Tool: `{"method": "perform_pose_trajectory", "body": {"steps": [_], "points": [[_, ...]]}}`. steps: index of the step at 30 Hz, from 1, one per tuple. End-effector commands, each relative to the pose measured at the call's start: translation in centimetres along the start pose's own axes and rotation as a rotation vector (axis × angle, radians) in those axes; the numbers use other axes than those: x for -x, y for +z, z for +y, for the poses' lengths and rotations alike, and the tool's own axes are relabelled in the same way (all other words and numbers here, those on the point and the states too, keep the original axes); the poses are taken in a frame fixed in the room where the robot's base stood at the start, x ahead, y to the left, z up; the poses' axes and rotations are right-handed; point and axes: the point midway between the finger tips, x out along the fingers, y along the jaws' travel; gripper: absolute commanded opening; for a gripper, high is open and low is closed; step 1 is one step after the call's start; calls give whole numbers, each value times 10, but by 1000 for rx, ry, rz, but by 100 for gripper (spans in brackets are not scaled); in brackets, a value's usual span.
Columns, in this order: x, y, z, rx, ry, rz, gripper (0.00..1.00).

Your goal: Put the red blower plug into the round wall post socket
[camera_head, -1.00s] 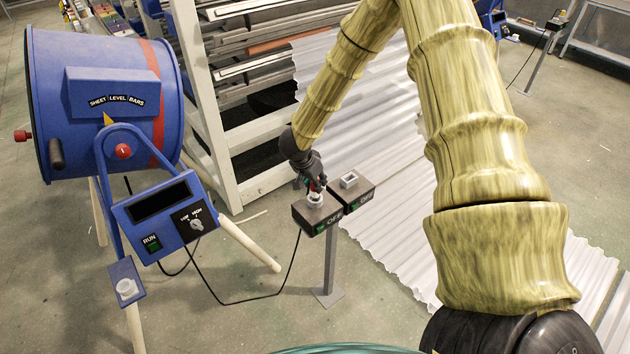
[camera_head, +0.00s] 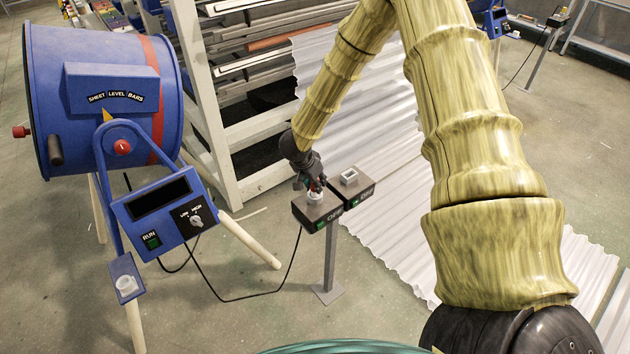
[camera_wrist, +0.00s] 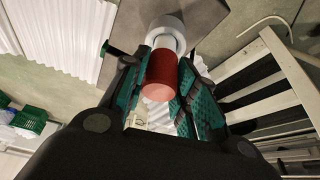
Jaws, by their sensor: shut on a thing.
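The red plug (camera_wrist: 160,75) sits between the fingers of my gripper (camera_head: 314,185), which is shut on it. In the wrist view its far end meets the white round socket (camera_wrist: 166,24), lined up with the ring. I cannot tell how deep it sits. In the head view the round socket (camera_head: 315,198) is on top of the left post box (camera_head: 302,211), right under my gripper. The fingers hide most of the plug there.
A second box with a square socket (camera_head: 349,177) stands just right of the round one. A blue drum machine (camera_head: 100,100) with a control panel (camera_head: 160,205) stands left, its black cable (camera_head: 245,300) running to the post. A white rack (camera_head: 215,140) and corrugated sheets (camera_head: 395,225) lie behind.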

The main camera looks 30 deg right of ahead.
Motion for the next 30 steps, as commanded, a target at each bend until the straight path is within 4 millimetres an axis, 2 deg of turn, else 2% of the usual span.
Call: {"method": "perform_pose_trajectory", "body": {"steps": [28, 29, 30], "points": [[-16, 7, 0, -1, 0, 0, 4], [-16, 6, 0, -1, -1, 0, 34], [-16, 6, 0, -1, -1, 0, 41]]}}
